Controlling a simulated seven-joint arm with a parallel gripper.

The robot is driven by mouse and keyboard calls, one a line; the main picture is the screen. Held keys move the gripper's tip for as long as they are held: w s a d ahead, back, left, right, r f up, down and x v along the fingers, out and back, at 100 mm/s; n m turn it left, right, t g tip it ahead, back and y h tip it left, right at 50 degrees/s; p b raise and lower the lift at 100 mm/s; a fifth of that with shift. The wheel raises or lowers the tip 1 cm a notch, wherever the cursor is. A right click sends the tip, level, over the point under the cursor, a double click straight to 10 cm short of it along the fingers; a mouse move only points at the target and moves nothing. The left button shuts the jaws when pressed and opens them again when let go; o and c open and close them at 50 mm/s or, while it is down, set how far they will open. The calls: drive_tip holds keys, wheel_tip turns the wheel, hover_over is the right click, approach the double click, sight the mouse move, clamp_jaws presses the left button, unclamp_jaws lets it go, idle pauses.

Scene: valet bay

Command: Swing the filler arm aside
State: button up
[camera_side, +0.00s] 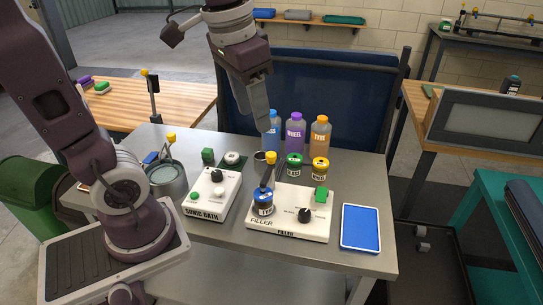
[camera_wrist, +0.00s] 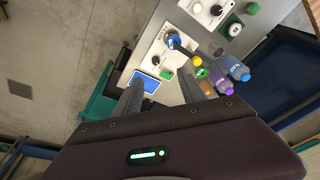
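The filler (camera_side: 300,222) is a white box with a black dial and a green block, on the grey bench. A jar with a blue top (camera_side: 262,203) stands on its left part. The dark filler arm (camera_side: 267,176) slants over this jar and carries a yellow knob (camera_side: 271,157). The wrist view also shows the filler (camera_wrist: 150,60), the jar (camera_wrist: 172,40), the arm (camera_wrist: 184,50) and the yellow knob (camera_wrist: 198,61). My gripper (camera_side: 267,128) hangs above and behind the filler, apart from the knob. In the wrist view, its fingers (camera_wrist: 162,84) are spread and empty.
Blue, purple and orange bottles (camera_side: 295,134) stand behind the filler, close below my gripper. Green and yellow jars (camera_side: 320,168) sit before them. The sonic bath (camera_side: 210,194) is at left, a blue tray (camera_side: 360,227) at right. A dark blue panel (camera_side: 335,90) rises behind.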

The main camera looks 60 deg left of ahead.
drive_tip(key=w+a+f+g, duration=0.35)
drive_tip(key=w+a, duration=0.25)
drive_tip(key=w, duration=0.3)
drive_tip(key=g, duration=0.3)
approach(272, 154)
drive_tip(key=f, duration=0.2)
drive_tip(key=shift+g, duration=0.25)
drive_tip(key=x, duration=0.7)
drive_tip(key=shift+s+a, duration=0.1)
drive_tip(key=shift+s, duration=0.15)
drive_tip(key=shift+c, duration=0.5)
clamp_jaws()
drive_tip(key=shift+w, duration=0.1)
